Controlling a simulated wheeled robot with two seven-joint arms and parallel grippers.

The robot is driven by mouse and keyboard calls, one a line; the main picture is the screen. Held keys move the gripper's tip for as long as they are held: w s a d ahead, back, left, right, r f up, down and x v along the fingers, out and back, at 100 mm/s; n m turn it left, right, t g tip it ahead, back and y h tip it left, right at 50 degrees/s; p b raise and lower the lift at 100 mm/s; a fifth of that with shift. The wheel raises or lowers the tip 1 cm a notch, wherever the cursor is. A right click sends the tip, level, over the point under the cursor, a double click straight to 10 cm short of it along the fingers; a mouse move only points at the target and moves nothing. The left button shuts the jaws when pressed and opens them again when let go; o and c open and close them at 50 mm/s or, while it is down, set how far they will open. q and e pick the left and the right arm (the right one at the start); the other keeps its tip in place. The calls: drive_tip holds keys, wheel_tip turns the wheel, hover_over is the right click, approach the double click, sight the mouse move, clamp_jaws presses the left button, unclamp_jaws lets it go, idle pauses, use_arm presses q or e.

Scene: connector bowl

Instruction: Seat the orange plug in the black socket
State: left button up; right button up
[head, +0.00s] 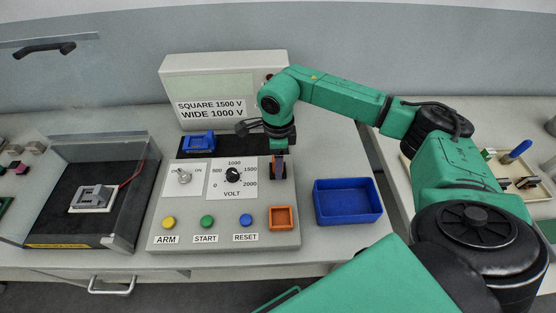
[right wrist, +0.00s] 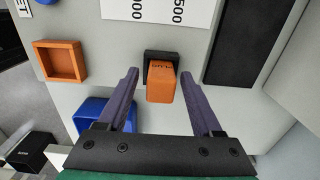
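The orange plug (right wrist: 161,88) stands at the black socket (right wrist: 149,72) on the grey panel; the socket's dark rim shows along its far and left sides. How deep the plug sits cannot be told. My right gripper (right wrist: 160,73) is open, with one finger on each side of the plug and a visible gap on both sides. In the head view my right gripper (head: 278,176) points down at the panel's right side, right of the volt dial, and largely hides the plug and socket. My left gripper is not in view.
An empty orange square holder (head: 272,207) sits at the panel's front right, with a blue bin (head: 349,217) to its right. The panel (head: 225,217) carries a switch, a dial and three buttons. A clear-walled box (head: 118,222) stands at left.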

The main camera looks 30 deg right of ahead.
drive_tip(key=shift+r, duration=0.1)
drive_tip(key=shift+r, duration=0.2)
wheel_tip(320, 180, up, 12)
drive_tip(key=b, duration=0.3)
drive_tip(key=shift+f, duration=0.2)
